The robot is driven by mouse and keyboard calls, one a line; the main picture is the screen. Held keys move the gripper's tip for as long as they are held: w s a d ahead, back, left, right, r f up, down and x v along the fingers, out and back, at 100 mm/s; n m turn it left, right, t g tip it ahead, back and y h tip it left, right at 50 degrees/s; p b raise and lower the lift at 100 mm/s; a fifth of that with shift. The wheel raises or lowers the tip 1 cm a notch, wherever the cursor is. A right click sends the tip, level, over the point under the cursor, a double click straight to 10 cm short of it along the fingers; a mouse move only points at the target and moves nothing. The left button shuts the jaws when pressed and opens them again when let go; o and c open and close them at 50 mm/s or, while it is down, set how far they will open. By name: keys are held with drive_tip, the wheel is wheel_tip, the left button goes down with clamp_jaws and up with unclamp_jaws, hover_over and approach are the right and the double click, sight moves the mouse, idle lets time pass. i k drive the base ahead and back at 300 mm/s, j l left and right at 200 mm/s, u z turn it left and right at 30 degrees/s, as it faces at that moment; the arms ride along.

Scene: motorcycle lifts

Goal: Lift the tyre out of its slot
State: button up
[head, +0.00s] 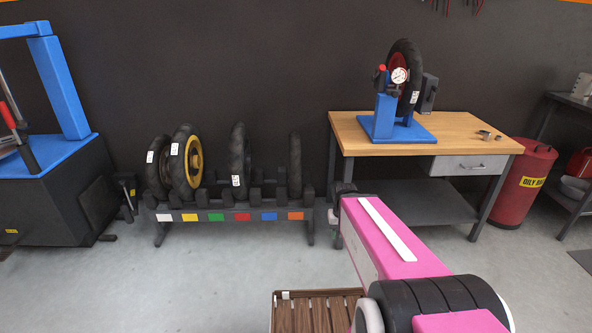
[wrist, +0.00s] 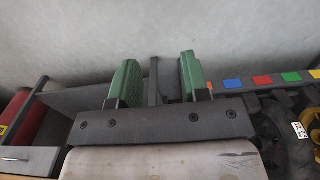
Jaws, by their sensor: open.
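The low rack (head: 225,215) holds several dark tyres upright in its slots. A tyre (head: 157,168) is at the white label, and a yellow-rimmed one (head: 187,163) is at the yellow label. Another tyre (head: 239,160) stands near the red label, and a narrow-looking one (head: 295,165) stands at the orange label on the right. The task does not say which tyre is meant. My gripper (wrist: 158,80) shows in the wrist view with green fingers apart and no tyre between them. It is beside the rack's orange end. In the head view my arm hides most of it.
A wooden-topped bench (head: 440,133) with a blue stand (head: 385,118) and a mounted wheel (head: 405,58) is right of the rack. A red drum (head: 522,185) stands beyond it. A blue machine (head: 62,90) is at left.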

sight(294, 138)
drive_tip(key=i+j+z, duration=0.2)
drive_tip(key=i+z, duration=0.2)
drive_tip(key=i+j+z, duration=0.4)
drive_tip(key=k+l, duration=0.05)
